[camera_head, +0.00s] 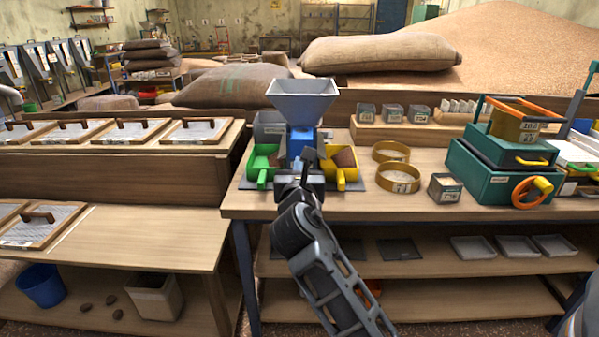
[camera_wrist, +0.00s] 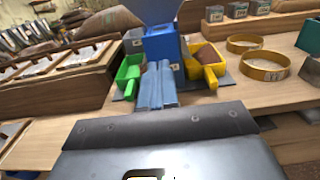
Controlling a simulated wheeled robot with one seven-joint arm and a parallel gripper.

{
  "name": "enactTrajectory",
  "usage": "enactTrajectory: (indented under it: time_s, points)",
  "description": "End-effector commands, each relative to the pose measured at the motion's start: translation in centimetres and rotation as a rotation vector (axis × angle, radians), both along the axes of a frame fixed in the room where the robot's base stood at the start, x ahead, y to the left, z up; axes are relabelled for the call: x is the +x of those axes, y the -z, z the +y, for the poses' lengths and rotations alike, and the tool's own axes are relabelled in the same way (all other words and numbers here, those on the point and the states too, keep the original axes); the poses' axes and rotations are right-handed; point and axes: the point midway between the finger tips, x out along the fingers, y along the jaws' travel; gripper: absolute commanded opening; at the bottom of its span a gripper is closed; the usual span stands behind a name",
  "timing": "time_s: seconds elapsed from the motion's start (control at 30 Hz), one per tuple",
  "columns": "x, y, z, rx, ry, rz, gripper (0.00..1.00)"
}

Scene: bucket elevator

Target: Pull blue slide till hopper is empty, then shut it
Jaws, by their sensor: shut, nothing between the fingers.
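The grey funnel-shaped hopper (camera_head: 302,98) stands on a blue body (camera_head: 301,141) at the left end of the workbench. Its level inside cannot be told. The blue body also shows in the wrist view (camera_wrist: 164,46). A green tray (camera_head: 262,164) stands to its left and a yellow tray (camera_head: 347,179) to its right. The yellow tray holds brown material, clearest in the wrist view (camera_wrist: 213,73). My gripper (camera_head: 308,155) is in front of the blue body, its closed fingers (camera_wrist: 158,68) pointing at it, with nothing held. The blue slide cannot be made out separately; my gripper covers that area.
Two round sieves (camera_head: 391,152) and a small labelled box (camera_head: 444,188) stand right of the yellow tray. A teal machine with an orange handwheel (camera_head: 530,192) is farther right. A lower bench with framed screens (camera_head: 120,131) is at left. The bench front beside my arm is clear.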

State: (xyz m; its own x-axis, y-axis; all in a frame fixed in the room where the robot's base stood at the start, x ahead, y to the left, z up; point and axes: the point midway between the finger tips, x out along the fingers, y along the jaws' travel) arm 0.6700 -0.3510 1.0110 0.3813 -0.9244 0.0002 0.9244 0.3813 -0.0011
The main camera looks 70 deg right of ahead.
Motion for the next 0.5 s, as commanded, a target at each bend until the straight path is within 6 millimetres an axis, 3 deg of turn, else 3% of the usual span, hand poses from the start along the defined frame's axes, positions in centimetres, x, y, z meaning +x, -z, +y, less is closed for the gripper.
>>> enactTrajectory:
  time_s: [0.2,0.5]
  points:
    - [1.7,-0.1,-4.1,0.001,0.003,-0.002,0.0]
    - [3.1,0.0,-7.6,0.0,0.0,0.0,0.0]
